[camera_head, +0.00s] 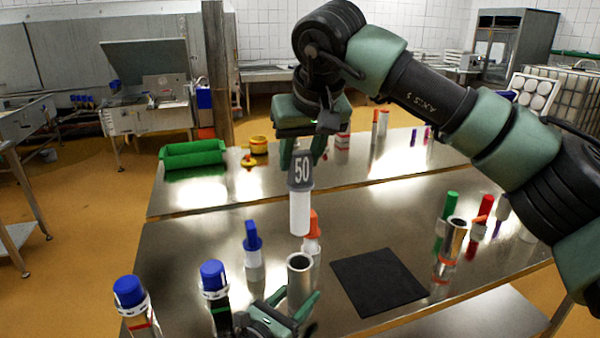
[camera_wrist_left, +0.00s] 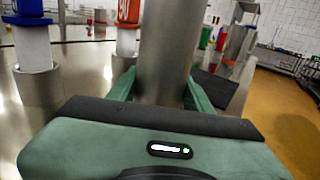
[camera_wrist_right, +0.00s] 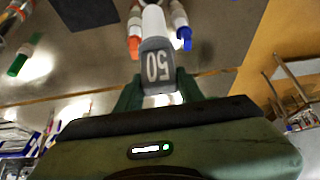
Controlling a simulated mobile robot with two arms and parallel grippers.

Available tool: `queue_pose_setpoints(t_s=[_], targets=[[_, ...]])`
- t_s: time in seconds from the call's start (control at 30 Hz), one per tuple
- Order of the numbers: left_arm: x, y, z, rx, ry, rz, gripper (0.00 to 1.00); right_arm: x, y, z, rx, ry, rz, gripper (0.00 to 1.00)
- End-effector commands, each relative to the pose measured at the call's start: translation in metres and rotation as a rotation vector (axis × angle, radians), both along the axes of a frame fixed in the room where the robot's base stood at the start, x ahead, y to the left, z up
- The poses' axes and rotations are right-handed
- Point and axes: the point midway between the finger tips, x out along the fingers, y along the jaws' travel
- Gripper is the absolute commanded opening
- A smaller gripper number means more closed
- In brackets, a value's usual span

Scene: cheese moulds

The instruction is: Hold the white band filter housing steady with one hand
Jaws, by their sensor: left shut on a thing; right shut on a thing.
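A metal cylindrical housing (camera_head: 299,268), open at the top, stands upright near the front of the steel table. My left gripper (camera_head: 287,318) is shut on its side; it fills the middle of the left wrist view (camera_wrist_left: 165,50). I cannot see a white band on it; its lower part is hidden by the gripper. My right gripper (camera_head: 303,160) is shut on the grey cap marked 50 of a white cartridge (camera_head: 300,212). The cartridge hangs roughly upright above the housing, apart from it. It also shows in the right wrist view (camera_wrist_right: 154,24).
A blue-capped cartridge (camera_head: 252,236) and an orange-capped one (camera_head: 313,228) stand close behind the housing. Blue-capped units (camera_head: 130,292) stand at the left. A black mat (camera_head: 390,283) lies to the right. An open red-banded metal cylinder (camera_head: 455,232) stands farther right.

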Motion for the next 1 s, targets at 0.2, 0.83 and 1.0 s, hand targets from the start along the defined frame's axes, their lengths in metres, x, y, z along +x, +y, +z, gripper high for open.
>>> queue_pose_setpoints(t_s=[0.2,0.83,1.0], targets=[[0.000,0.000,0.000,0.000,0.000,0.000,0.00,0.000,0.000,0.001,0.001,0.000,0.000,0.00],[-0.013,0.010,-0.001,0.002,0.001,0.001,0.76,0.000,0.000,0.001,0.001,0.000,0.000,0.00],[-0.042,0.031,-0.002,0.001,0.003,0.001,0.76,0.000,0.000,0.001,0.001,0.000,0.000,0.00]])
